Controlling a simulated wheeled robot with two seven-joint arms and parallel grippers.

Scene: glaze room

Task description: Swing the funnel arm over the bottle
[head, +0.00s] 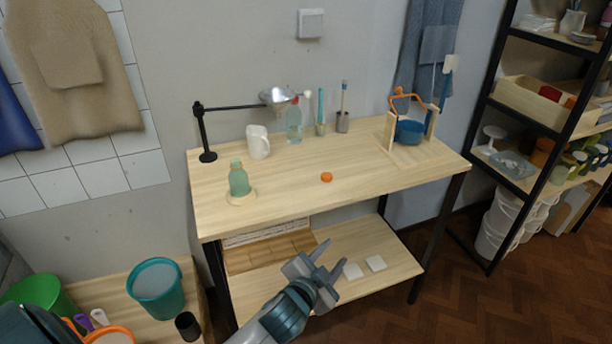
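The funnel arm (235,107) is a thin black bar reaching right from a black post (204,135) on the back left of the wooden table. A silver funnel (278,96) sits at its right end. A green bottle (239,181) stands upright on a round wooden disc (241,199) near the table's front left. The funnel is behind and to the right of this bottle, not over it. My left gripper (331,259) is open and empty, in front of the table's front edge, away from the funnel arm and the bottle. My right gripper is not in view.
A white pitcher (258,144) and a spray bottle (294,124) stand near the funnel. An orange cap (326,177) lies mid-table. A wooden frame with a blue pot (409,132) stands at right. The lower shelf (385,262) holds white tiles. The table's front right is clear.

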